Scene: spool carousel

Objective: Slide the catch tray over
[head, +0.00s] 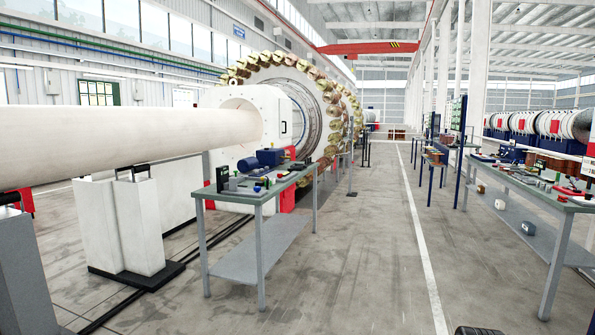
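I cannot make out a catch tray for certain in the head view. A large ring carousel (346,112) with many brass-coloured spools around its rim stands in the middle distance, behind a white machine housing (262,107). A long pale cylinder (120,136) runs from the left edge into that housing. My gripper does not show clearly anywhere in the head view.
A green-topped workbench (243,192) with a blue device (270,157) and small tools stands left of centre. Another cluttered bench (545,199) stands at right. The aisle (385,240) between them is clear. A dark object (478,331) is cut off at the bottom edge.

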